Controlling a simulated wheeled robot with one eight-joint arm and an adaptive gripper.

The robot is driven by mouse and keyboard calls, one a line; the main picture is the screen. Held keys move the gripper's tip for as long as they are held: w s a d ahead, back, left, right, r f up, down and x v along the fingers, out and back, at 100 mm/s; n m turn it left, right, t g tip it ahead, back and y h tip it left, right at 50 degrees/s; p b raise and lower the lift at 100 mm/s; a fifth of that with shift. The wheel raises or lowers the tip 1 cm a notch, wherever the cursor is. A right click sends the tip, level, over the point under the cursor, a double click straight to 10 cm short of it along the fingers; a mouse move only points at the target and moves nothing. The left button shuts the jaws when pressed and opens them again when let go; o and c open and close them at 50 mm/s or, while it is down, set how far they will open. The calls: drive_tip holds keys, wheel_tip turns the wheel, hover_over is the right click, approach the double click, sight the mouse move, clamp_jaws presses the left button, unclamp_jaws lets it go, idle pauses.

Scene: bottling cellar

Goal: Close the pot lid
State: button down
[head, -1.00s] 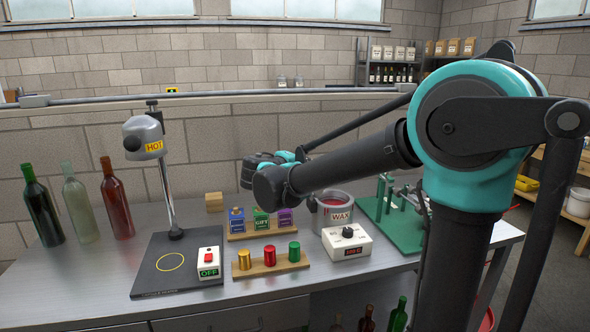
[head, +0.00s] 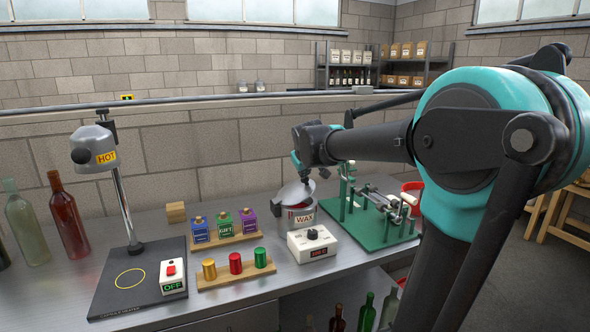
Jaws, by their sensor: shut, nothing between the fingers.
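The wax pot (head: 303,222) is a grey metal pot with a WAX label, standing on the steel bench. Its silver lid (head: 293,193) is tilted over the pot's top and partly covers it. A strip of red wax shows under the raised edge of the lid. My gripper (head: 298,176) is shut and empty, pointing down just above and beside the lid. I cannot tell whether its fingertips touch the lid.
A white control box (head: 313,243) stands in front of the pot. A green bottling fixture (head: 373,222) is close on the right. Stamps (head: 225,225) and coloured capsules (head: 235,264) stand in wooden racks at left. A heat-lamp stand (head: 124,208) is farther left.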

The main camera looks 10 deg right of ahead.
sight(313, 184)
drive_tip(key=d+f+y, duration=0.1)
drive_tip(key=d+f+m+y, duration=0.1)
drive_tip(key=f, duration=0.1)
drive_tip(key=shift+w+d+g, duration=0.3)
drive_tip(key=shift+w+g, duration=0.1)
drive_tip(key=shift+w+d+f, duration=0.1)
drive_tip(key=shift+d+f, duration=0.1)
drive_tip(key=shift+f, duration=0.3)
drive_tip(key=shift+d+f, duration=0.15)
drive_tip(key=shift+f, duration=0.3)
drive_tip(key=shift+r, duration=0.25)
wheel_tip(313, 184, up, 4)
drive_tip(key=shift+d+r, duration=0.1)
drive_tip(key=d+v, duration=0.1)
drive_tip(key=v, duration=0.7)
drive_tip(key=s+d+f+m+g+h, duration=0.1)
drive_tip(key=s+f+m+g, duration=0.2)
drive_tip(key=s+f, duration=2.6)
wheel_tip(313, 184, down, 4)
drive_tip(key=shift+s+d+r+m+g, duration=0.2)
drive_tip(key=shift+d+m+g, duration=0.2)
drive_tip(key=shift+g, duration=0.2)
